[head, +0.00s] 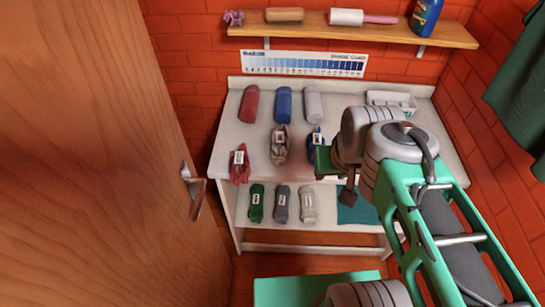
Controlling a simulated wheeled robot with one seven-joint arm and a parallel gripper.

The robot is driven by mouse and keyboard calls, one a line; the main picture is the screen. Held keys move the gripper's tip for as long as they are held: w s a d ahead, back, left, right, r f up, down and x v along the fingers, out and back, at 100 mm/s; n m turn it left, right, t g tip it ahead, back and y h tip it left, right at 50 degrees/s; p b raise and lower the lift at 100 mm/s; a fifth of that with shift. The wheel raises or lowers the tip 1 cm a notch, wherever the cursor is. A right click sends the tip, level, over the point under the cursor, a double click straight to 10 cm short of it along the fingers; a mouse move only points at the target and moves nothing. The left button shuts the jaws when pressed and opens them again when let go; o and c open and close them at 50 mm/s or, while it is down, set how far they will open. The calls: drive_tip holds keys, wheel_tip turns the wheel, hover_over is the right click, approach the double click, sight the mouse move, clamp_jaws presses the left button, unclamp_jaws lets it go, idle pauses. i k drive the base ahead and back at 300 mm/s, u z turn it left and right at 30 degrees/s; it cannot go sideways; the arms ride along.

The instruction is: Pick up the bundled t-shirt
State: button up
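Several cloth bundles with white labels lie on the white table (228,135); I cannot tell which is the t-shirt. A red crumpled bundle (239,169) lies at the front left. A mottled grey-brown bundle (279,150) lies in the middle. A blue bundle (315,135) lies to its right, partly hidden by my arm. My gripper (348,196) appears in front of the table's right half, right of and lower in the picture than the blue bundle. Its fingers are small and dark, their opening unclear. I see nothing held in it.
Red, blue and grey rolls (283,104) lie at the table's back. Green, grey and pale labelled rolls (282,204) lie on the lower shelf beside a teal cloth (356,210). A white tray (392,99) stands back right. A wooden door (90,160) fills the left.

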sight(241, 170)
drive_tip(key=z, duration=0.2)
drive_tip(key=i, duration=0.4)
drive_tip(key=u, duration=3.3)
